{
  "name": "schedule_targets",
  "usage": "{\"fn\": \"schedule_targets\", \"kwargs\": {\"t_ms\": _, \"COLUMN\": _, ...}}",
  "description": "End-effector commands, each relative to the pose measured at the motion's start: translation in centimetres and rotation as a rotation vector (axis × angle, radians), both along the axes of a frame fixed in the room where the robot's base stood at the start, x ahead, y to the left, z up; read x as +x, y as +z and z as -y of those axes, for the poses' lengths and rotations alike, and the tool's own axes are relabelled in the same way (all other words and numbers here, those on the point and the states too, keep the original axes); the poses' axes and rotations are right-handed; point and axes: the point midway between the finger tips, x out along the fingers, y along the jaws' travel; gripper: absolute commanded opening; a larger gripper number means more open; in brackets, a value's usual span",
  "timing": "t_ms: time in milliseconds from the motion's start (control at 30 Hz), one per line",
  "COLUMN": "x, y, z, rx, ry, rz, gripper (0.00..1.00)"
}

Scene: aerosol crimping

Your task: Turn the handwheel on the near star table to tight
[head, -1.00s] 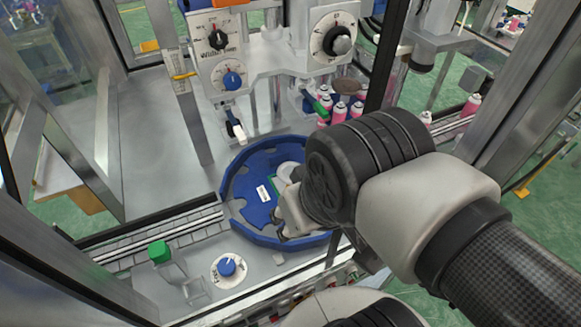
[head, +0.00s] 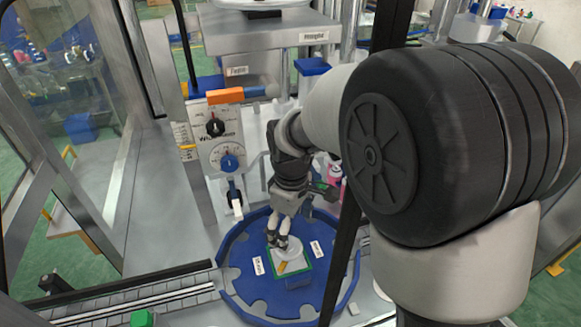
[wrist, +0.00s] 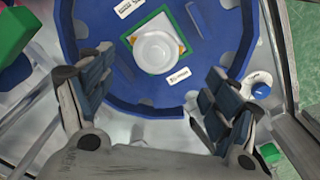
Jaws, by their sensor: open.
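The near star table is a blue round disc with a notched rim (head: 232,276), and it fills the top of the wrist view (wrist: 210,25). At its centre a white round handwheel (head: 291,251) sits on a green-edged square plate (head: 306,265) with a yellow mark. The handwheel shows whole in the wrist view (wrist: 156,48). My gripper (head: 278,241) points down just over the handwheel and partly hides it in the head view. In the wrist view its fingers (wrist: 155,95) are spread wide, with nothing between them. The white labels beside the plate are too small to read.
A panel with a black knob (head: 215,125) and a blue knob (head: 229,162) stands behind the table. Pink cans (head: 335,172) stand behind my gripper. A dark frame post (head: 345,235) crosses the table's right side. A conveyor (head: 150,303) runs at lower left.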

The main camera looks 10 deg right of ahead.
Motion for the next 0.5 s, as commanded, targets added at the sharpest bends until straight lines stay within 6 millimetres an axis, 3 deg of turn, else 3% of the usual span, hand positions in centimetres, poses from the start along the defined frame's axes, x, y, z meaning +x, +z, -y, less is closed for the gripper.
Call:
{"fn": "schedule_targets", "kwargs": {"t_ms": 267, "x": 0.6, "y": -2.5, "z": -0.5, "rx": -0.004, "ry": 0.044, "rz": -0.021, "gripper": 0.82}}
{"fn": "schedule_targets", "kwargs": {"t_ms": 500, "x": 0.5, "y": -6.4, "z": -0.5, "rx": -0.005, "ry": 0.042, "rz": -0.021, "gripper": 0.82}}
